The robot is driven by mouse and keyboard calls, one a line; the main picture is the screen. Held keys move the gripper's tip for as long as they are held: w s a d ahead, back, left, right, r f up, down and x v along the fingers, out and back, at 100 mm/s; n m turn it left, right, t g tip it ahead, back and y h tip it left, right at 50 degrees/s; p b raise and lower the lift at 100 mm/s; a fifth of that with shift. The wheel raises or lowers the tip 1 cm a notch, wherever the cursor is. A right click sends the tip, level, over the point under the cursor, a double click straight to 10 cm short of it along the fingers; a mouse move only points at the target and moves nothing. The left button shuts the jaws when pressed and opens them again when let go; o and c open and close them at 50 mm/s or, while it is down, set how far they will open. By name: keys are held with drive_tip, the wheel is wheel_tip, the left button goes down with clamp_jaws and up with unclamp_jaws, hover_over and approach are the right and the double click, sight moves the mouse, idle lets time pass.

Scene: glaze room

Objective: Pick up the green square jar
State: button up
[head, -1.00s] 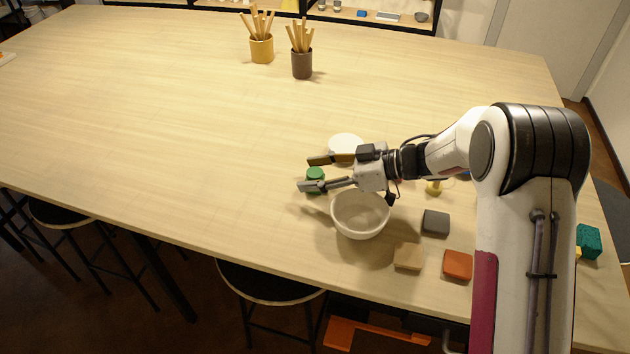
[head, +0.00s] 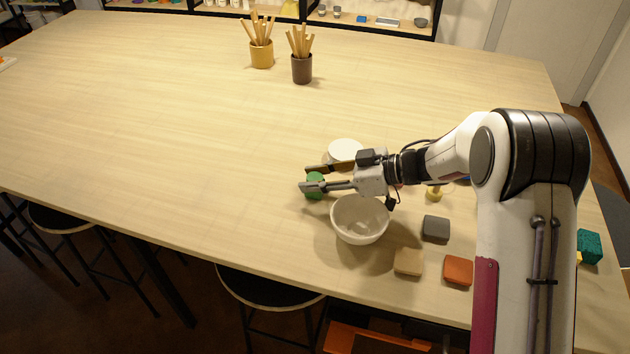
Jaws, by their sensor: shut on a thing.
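The green square jar (head: 316,180) stands on the wooden table, just left of the white bowl. My gripper (head: 311,179) reaches in from the right with its two fingers on either side of the jar. I cannot tell any gap between the jar and the table.
The white bowl (head: 345,232) stands close below my gripper, and a white round piece (head: 345,149) lies just behind it. Grey (head: 436,228), beige (head: 408,262) and orange (head: 458,270) tiles lie to the right. Two tool pots (head: 262,55) stand far back.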

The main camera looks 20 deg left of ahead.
sight(315, 177)
drive_tip(key=shift+r, duration=5)
